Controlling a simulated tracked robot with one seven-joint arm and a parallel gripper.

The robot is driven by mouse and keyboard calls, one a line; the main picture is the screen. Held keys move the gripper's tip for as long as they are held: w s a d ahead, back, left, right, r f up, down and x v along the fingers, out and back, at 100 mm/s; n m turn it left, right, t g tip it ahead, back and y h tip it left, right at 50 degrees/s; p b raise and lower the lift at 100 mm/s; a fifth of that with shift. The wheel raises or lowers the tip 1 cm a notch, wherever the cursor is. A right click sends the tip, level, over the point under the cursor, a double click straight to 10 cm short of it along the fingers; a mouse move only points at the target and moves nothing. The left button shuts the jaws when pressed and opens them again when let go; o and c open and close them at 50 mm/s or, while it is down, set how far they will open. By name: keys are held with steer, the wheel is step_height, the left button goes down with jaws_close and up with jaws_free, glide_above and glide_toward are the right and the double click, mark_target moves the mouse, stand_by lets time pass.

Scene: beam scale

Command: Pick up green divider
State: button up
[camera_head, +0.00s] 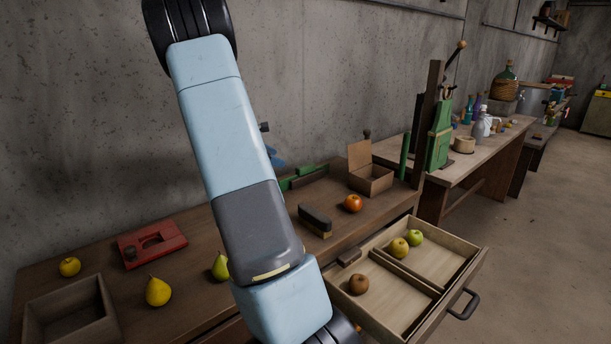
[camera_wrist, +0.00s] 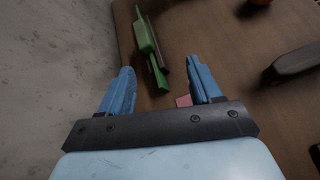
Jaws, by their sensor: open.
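A long green piece, which looks like the green divider (camera_wrist: 145,35), lies near the wall-side edge of the bench in the wrist view. Its thin end reaches toward the space between my fingertips. In the head view the green divider (camera_head: 303,178) shows just right of my arm, partly hidden by it. My gripper (camera_wrist: 160,68) has two blue fingers spread apart with nothing held between them. In the head view only a bit of blue fingertip (camera_head: 276,156) shows behind my arm. I cannot tell the height of the fingers above the bench.
A dark brush (camera_head: 315,217), an orange fruit (camera_head: 353,203) and an open cardboard box (camera_head: 371,181) stand right of the divider. An open drawer (camera_head: 470,262) holding fruit juts out at the front. The concrete wall (camera_wrist: 50,80) is close on the left in the wrist view.

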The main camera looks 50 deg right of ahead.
mark_target(304, 166)
steer(key=d+f+n, duration=0.1)
steer(key=d+f, duration=0.1)
steer(key=d, duration=0.2)
steer(key=w+d+f+n+h, duration=0.1)
steer(key=d+f, duration=0.2)
steer(key=d, duration=0.2)
steer(key=w+d+f+n+h, duration=0.1)
steer(key=d+f, duration=0.2)
steer(key=d, duration=0.1)
steer(key=shift+w+d+n, duration=0.15)
steer(key=shift+d+n, duration=0.25)
steer(key=shift+w+x, duration=0.15)
steer(key=shift+x, duration=1.3)
steer(key=shift+w+x, duration=0.2)
steer(key=shift+x, duration=1.25)
steer(key=shift+f, duration=0.2)
steer(key=shift+c, duration=0.2)
steer(key=shift+a, duration=0.1)
steer(key=c, duration=1.1)
